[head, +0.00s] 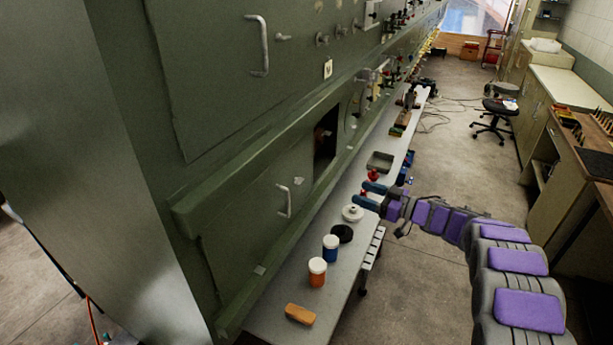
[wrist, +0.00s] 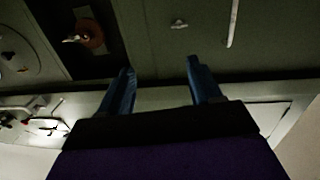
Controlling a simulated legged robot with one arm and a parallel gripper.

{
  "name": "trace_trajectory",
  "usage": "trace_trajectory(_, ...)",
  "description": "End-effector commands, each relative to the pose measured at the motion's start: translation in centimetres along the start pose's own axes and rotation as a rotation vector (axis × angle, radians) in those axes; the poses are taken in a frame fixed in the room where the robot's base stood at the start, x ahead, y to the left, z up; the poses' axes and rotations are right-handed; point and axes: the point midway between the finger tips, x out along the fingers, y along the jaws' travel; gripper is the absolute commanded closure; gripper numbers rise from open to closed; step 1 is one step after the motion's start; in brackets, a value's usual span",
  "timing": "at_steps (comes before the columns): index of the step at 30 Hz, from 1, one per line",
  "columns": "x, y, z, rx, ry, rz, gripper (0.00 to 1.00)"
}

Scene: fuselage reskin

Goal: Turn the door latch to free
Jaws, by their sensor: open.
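The lower green door (head: 245,225) on the fuselage side has a pale bar handle (head: 284,201) and a small light latch (head: 299,181) near its upper edge. In the wrist view a bar handle (wrist: 233,22) and a small latch (wrist: 179,24) show on green skin beyond my fingers. The latch's exact turn angle is too small to tell. My gripper (head: 366,195) is over the bench, apart from the door. In the wrist view my gripper (wrist: 160,68) has its two blue fingers spread and empty, with the latch beyond the gap between them.
A grey bench (head: 285,320) runs along the fuselage, bearing a white-capped orange jar (head: 317,273), a blue jar (head: 330,250), a black disc (head: 342,233), a white round part (head: 352,213) and a tray (head: 380,162). A dark opening (head: 326,150) lies beyond the door.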

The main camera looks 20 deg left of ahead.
Motion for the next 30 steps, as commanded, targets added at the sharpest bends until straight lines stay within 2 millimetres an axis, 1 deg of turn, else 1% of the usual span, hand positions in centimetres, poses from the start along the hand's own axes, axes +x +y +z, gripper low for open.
trace_trajectory(1,0.2,-0.7,0.2,0.013,0.008,-0.036,0.36)
trace_trajectory(4,0.5,-1.8,0.6,0.028,0.021,-0.09,0.36)
trace_trajectory(8,1.3,-2.4,0.7,0.032,0.023,-0.11,0.36)
trace_trajectory(11,2.6,-2.5,0.7,0.032,0.023,-0.109,0.36)
trace_trajectory(24,11.2,-3.3,0.6,0.032,0.022,-0.106,0.36)
trace_trajectory(30,14.8,-3.6,0.3,0.028,0.024,-0.106,0.36)
